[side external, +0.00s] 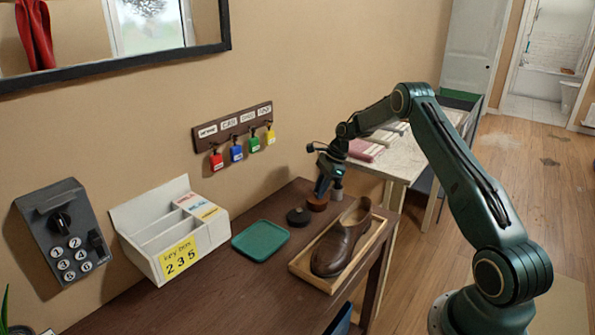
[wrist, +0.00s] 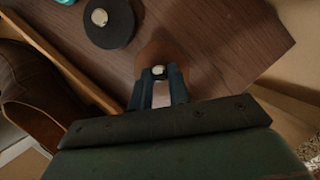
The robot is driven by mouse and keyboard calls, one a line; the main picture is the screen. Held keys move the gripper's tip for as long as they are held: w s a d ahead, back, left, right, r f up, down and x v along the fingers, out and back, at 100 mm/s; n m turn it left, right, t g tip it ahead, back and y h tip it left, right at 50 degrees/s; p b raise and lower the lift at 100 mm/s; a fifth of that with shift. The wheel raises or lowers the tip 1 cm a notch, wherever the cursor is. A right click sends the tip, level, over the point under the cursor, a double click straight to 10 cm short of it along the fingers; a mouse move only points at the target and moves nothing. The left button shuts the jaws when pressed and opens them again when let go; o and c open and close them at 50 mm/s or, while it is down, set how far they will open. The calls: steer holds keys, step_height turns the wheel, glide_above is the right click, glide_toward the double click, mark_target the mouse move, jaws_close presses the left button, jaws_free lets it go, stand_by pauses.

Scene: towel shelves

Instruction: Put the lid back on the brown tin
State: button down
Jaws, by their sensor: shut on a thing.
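A low round brown piece (side external: 317,203) is at the far end of the dark brown table, directly below my gripper (side external: 323,190). In the wrist view, a brown disc (wrist: 155,45) with a pale metal knob (wrist: 158,72) lies at my fingertips. My gripper (wrist: 160,78) is shut on the knob of this brown lid. My fingers and palm hide part of the disc. I cannot tell whether the lid rests on the brown tin or is slightly above it.
A black round tin (side external: 298,216) with a metal knob stands close by; it also shows in the wrist view (wrist: 112,28). A brown shoe (side external: 342,242) lies in a wooden tray (side external: 313,277). A green mat (side external: 261,240) and a white key box (side external: 160,238) are further left.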

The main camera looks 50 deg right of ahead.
stand_by(0.3)
steer(key=c, duration=0.8)
jaws_free()
steer(key=shift+o, duration=0.2)
steer(key=shift+r, duration=0.15)
steer(key=shift+r, duration=3.35)
jaws_close()
